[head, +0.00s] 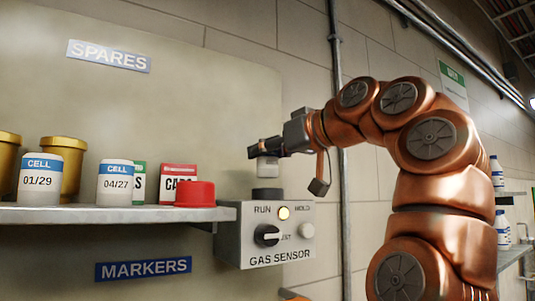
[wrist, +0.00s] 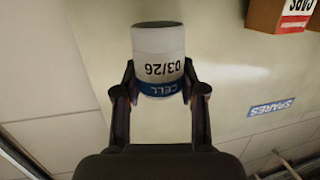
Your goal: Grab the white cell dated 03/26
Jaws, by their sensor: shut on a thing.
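The white cell (wrist: 158,48) with a blue CELL band and the date 03/26 is between the fingers of my gripper (wrist: 158,85) in the wrist view, where its label reads upside down. My gripper (head: 262,149) is shut on it. In the head view the held cell (head: 267,168) hangs just above a dark round socket (head: 267,194) on top of the gas sensor box (head: 265,235). Two other cells stand on the shelf: one dated 01/29 (head: 41,177) and one dated 04/27 (head: 115,183).
The shelf (head: 110,214) also bears gold cups (head: 62,147), a red cap (head: 195,194) and small boxes (head: 178,172). The sensor box has a dial (head: 267,235) and a lit yellow lamp (head: 284,213). A vertical pipe (head: 339,120) runs behind my arm. White bottles (head: 502,228) stand at far right.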

